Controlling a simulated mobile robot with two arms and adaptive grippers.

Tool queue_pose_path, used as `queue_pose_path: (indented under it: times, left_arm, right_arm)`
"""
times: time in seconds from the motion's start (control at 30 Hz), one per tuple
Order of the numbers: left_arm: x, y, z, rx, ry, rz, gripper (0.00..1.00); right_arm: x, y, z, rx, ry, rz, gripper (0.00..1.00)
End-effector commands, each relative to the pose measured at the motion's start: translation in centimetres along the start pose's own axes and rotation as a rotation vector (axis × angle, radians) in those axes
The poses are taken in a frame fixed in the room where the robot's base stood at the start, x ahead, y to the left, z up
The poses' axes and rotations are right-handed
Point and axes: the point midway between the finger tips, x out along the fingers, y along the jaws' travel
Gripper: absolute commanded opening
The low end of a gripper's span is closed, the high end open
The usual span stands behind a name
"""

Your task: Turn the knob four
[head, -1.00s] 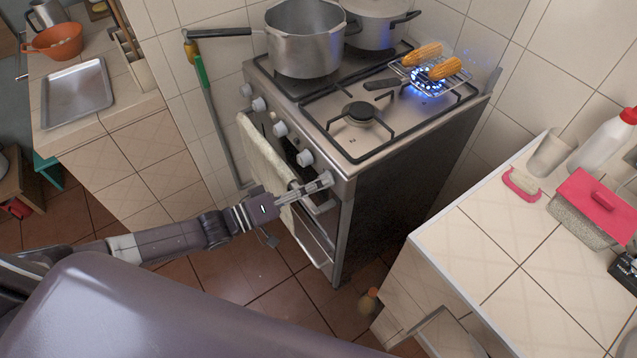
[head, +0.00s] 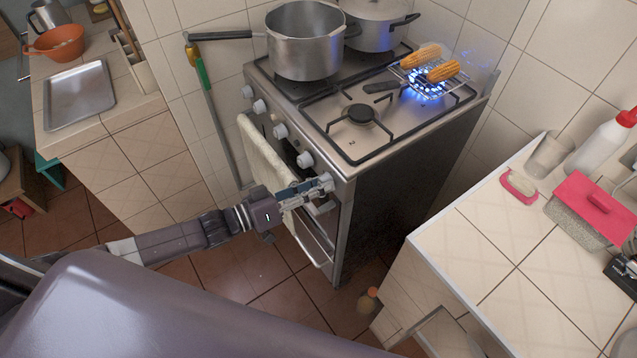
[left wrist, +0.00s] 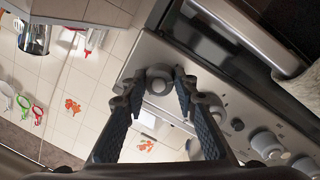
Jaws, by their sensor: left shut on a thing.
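The stove (head: 345,150) has a row of several light grey round knobs along its front edge. My left gripper (head: 318,187) is at the knob nearest me, at the right end of the row. In the left wrist view, its two dark fingers (left wrist: 159,88) are closed on either side of that end knob (left wrist: 158,79). Other knobs (left wrist: 268,143) run off to the lower right there. The end knob is partly hidden by the fingers in the head view. The neighbouring knob (head: 305,159) stands free. My right gripper is not in view.
Blue flames (head: 428,90) burn under a rack with two corn cobs (head: 442,71). A large pot (head: 305,45) stands on the stove. A cloth (head: 262,155) hangs over the oven handle. A tiled counter (head: 480,250) is at right, with floor between.

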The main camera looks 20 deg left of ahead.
Motion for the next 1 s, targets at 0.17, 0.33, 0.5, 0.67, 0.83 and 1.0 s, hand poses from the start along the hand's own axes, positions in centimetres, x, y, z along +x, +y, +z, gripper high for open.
queue_pose_path:
  times: [0.17,0.33,0.5,0.67,0.83,1.0]
  left_arm:
    - [0.0,0.1,-0.1,0.166,-0.011,-0.018,0.03]
    - [0.0,0.1,-0.1,0.326,-0.020,-0.034,0.03]
    - [-0.1,0.1,-0.1,0.487,-0.031,-0.050,0.03]
    - [0.0,0.0,-0.1,0.637,-0.040,-0.066,0.03]
    - [0.0,0.0,-0.1,0.797,-0.049,-0.081,0.03]
    - [0.0,0.0,-0.1,0.958,-0.059,-0.098,0.03]
  right_arm:
    - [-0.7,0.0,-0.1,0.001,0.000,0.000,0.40]
    - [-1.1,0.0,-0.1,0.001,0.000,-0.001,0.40]
    - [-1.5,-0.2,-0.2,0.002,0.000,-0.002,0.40]
    - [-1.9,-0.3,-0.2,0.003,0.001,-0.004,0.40]
    - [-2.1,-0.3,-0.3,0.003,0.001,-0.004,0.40]
    - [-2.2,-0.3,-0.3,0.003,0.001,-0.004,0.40]
